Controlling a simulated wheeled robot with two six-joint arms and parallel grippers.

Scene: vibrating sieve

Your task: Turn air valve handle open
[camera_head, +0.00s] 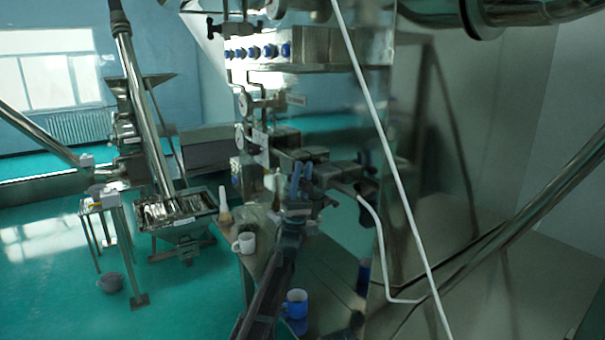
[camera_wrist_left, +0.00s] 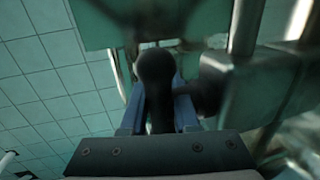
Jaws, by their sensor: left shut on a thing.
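My left gripper (camera_head: 302,175) comes up from the bottom middle of the head view, with its blue fingers against the metal fittings on the front of the cabinet. In the left wrist view a dark, round-ended handle (camera_wrist_left: 155,72) stands between the blue fingers, which are shut on it. The handle's lower part is hidden by the gripper's mount. In the head view the gripper hides most of the handle, and I cannot tell how far it is turned. My right gripper is not in view.
The metal cabinet (camera_head: 335,95) carries gauges and a row of blue knobs. A white pipe (camera_head: 380,130) runs down in front of it. Open green floor (camera_head: 190,300) lies at left.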

